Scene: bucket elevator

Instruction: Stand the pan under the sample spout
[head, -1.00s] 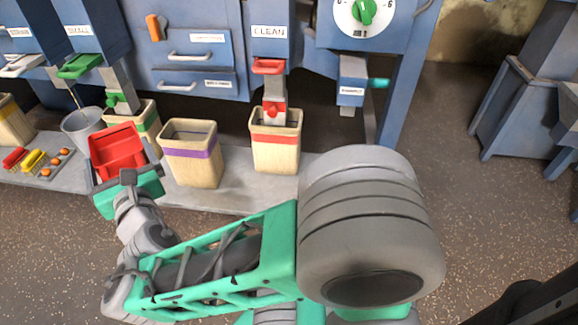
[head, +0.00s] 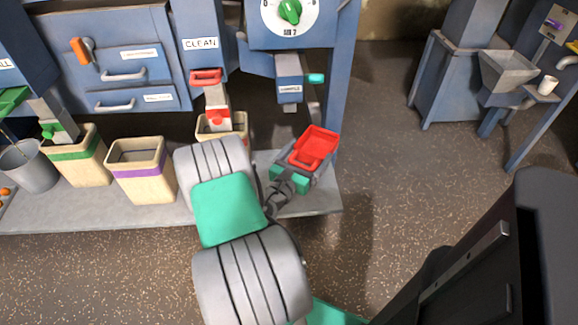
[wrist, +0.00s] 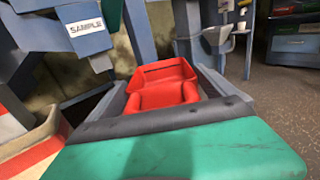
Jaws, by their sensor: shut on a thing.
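The red pan (head: 316,145) is an open tray, held in my gripper (head: 300,163) low over the right end of the grey shelf. My gripper is shut on it, with a grey finger along each side; the pan also shows in the wrist view (wrist: 163,86). The sample spout (head: 289,78) is a blue box with a SAMPLE label and a teal handle (head: 315,78). In the head view the pan is just below and right of the spout. I cannot tell whether the pan touches the shelf. The spout's label also shows at upper left in the wrist view (wrist: 86,27).
The red-banded bin (head: 240,131) under the CLEAN spout is partly hidden by my arm. The purple-banded bin (head: 141,168), green-banded bin (head: 84,160) and grey bucket (head: 30,170) stand further left. A blue machine leg (head: 343,85) rises behind the pan. The floor right of the shelf is clear.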

